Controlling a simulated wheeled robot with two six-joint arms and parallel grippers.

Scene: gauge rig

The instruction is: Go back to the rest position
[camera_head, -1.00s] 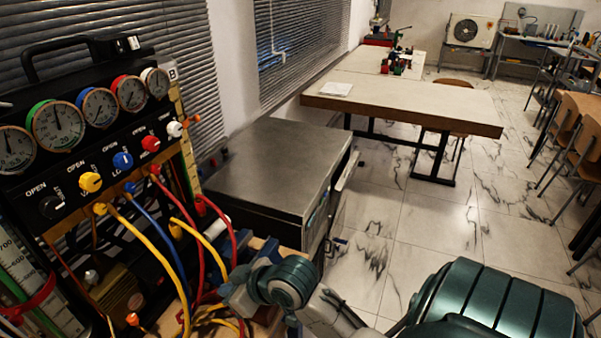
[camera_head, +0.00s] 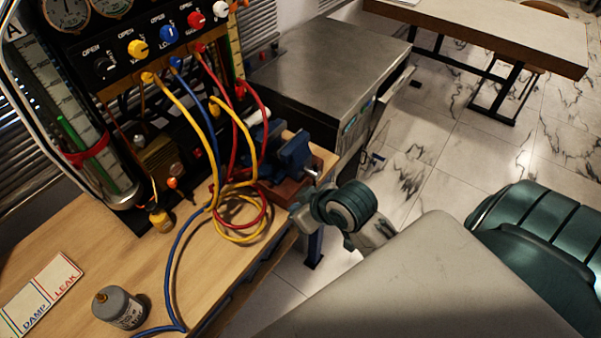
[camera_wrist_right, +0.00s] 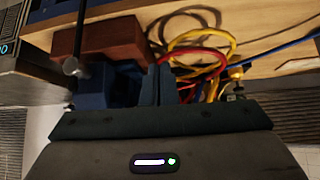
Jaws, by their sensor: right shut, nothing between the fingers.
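My right gripper (camera_head: 297,218) is at the right edge of the wooden bench (camera_head: 105,232), just in front of the blue vise (camera_head: 292,157) in the head view. In the right wrist view its two blue fingers (camera_wrist_right: 157,82) are together, with nothing between them. The blue vise, with a red-brown block (camera_wrist_right: 112,38) by it, lies beyond the fingers there. I cannot tell whether the gripper touches the bench edge. My left gripper is not in view.
Yellow, red and blue hoses (camera_head: 238,215) loop over the bench from the gauge panel (camera_head: 125,55). A metal cabinet (camera_head: 325,65) stands behind; tiled floor (camera_head: 425,190) is clear at right.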

